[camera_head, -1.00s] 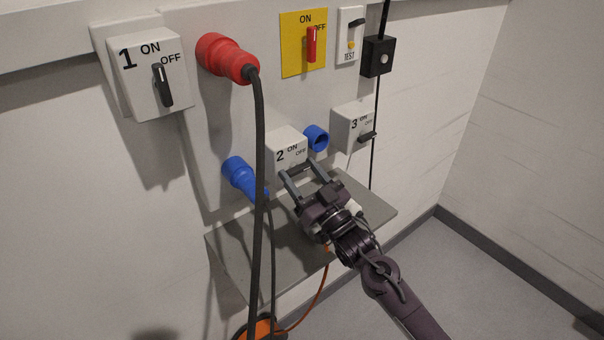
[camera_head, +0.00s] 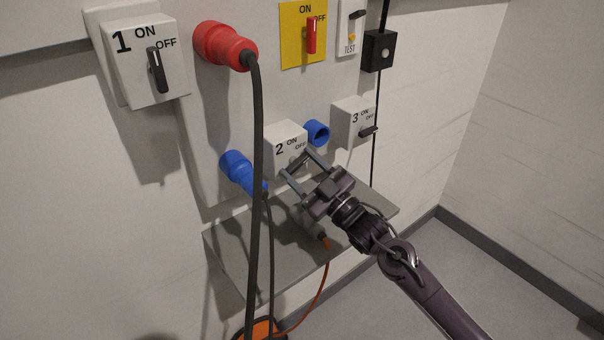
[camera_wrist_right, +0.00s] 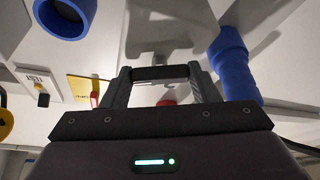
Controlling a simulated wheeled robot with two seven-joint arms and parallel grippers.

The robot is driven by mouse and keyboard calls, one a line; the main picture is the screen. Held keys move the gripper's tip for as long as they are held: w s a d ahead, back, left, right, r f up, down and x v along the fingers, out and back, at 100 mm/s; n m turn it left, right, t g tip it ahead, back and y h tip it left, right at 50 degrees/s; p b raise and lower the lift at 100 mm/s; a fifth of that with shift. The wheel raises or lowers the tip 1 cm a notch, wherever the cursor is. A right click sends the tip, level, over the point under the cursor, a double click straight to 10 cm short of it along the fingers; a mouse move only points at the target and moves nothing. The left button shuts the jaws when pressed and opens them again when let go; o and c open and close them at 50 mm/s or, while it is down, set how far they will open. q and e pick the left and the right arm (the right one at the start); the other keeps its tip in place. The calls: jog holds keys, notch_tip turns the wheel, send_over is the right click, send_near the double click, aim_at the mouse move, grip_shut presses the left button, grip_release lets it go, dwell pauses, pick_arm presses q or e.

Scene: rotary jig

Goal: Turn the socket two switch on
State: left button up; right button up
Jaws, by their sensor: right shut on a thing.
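The socket two box (camera_head: 286,138) is a pale box with "2", "ON" and "OFF" on its front, low on the panel. Its dark switch handle (camera_head: 299,161) is partly hidden by my right gripper (camera_head: 296,163). In the right wrist view the dark handle (camera_wrist_right: 160,73) spans the gap between the two fingers, held by its ends. The gripper is shut on it. In the head view the handle looks tilted, its right end higher. Whether it points fully at ON cannot be told. My left gripper is not in view.
A blue plug (camera_head: 239,170) and a thick black cable (camera_head: 257,200) hang left of socket two. A blue socket (camera_head: 317,132) and the socket three box (camera_head: 350,122) are to its right. A grey shelf (camera_head: 235,250) juts out below. Switch one (camera_head: 155,70) is upper left.

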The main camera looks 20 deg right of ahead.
jog(key=n+g+b, duration=0.1)
jog(key=n+b, duration=0.1)
jog(key=n, duration=0.2)
jog(key=n+g+y+b, duration=0.1)
jog(key=n+g+b, duration=0.1)
jog(key=n, duration=0.2)
jog(key=n+g+y+b, duration=0.1)
jog(key=n+g+b, duration=0.1)
jog(key=n, duration=0.3)
jog(key=shift+d, duration=0.15)
jog(key=shift+r+n+g+h+b, duration=0.15)
jog(key=shift+n+g+b, duration=0.2)
jog(key=shift+n, duration=0.3)
jog(key=shift+n+g+h+b, duration=0.15)
jog(key=shift+n+g+b, duration=0.15)
jog(key=shift+n, duration=0.35)
jog(key=o, duration=1)
